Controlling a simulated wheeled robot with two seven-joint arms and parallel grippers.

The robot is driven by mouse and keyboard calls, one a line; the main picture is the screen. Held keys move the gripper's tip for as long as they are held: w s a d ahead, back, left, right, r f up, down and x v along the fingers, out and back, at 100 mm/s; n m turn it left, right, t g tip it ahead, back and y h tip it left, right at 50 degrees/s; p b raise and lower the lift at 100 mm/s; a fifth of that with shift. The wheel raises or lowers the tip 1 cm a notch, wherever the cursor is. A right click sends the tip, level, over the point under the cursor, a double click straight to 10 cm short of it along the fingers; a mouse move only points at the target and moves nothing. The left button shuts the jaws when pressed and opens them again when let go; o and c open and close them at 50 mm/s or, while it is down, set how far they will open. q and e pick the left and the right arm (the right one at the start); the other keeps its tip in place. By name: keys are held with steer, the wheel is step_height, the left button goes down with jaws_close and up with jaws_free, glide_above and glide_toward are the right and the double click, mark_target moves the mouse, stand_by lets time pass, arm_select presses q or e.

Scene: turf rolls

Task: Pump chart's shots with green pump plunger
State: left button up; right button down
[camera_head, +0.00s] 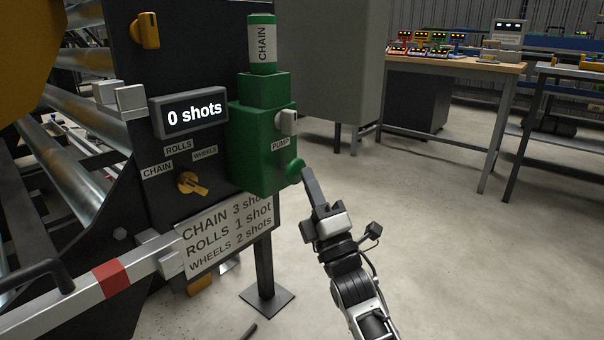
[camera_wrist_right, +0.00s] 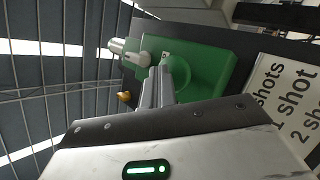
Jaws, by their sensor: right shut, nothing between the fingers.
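The green pump (camera_head: 262,150) stands on the dark panel, with a PUMP label and a reservoir marked CHAIN on top. Its round green plunger (camera_head: 294,171) sticks out at the lower right. My right gripper (camera_head: 306,172) is shut and empty, its fingertips at or very near the plunger; I cannot tell if they touch. The right wrist view shows the fingers pointing at the green pump body (camera_wrist_right: 205,70). The display (camera_head: 193,112) reads "0 shots". The chart (camera_head: 228,232) lists CHAIN 3, ROLLS 1, WHEELS 2. My left gripper is not in view.
A yellow selector knob (camera_head: 192,184) sits among CHAIN, ROLLS and WHEELS labels; its setting is unclear. A white bar with a red band (camera_head: 110,278) crosses the lower left. A grey cabinet (camera_head: 330,60) stands behind the pump. Open floor (camera_head: 450,270) lies to the right.

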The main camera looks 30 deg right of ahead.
steer(key=shift+w+a+b, duration=0.25)
steer(key=shift+w+b, duration=0.05)
steer(key=shift+w, duration=0.6)
stand_by(0.9)
steer(key=shift+s+d+h, duration=0.1)
steer(key=shift+h, duration=0.2)
steer(key=shift+s+d+f+p, duration=0.15)
steer(key=shift+s+p, duration=0.3)
steer(key=shift+s, duration=0.3)
steer(key=shift+s+d+f+p, duration=0.15)
steer(key=shift+s+p, duration=0.3)
steer(key=shift+s, duration=0.25)
steer(key=shift+r, duration=0.1)
steer(key=s, duration=0.1)
steer(key=s+d+p, duration=0.1)
steer(key=s, duration=0.2)
steer(key=shift+s+d+r, duration=0.1)
steer(key=shift+s+d, duration=0.25)
steer(key=shift+s, duration=0.05)
steer(key=shift+r, duration=0.2)
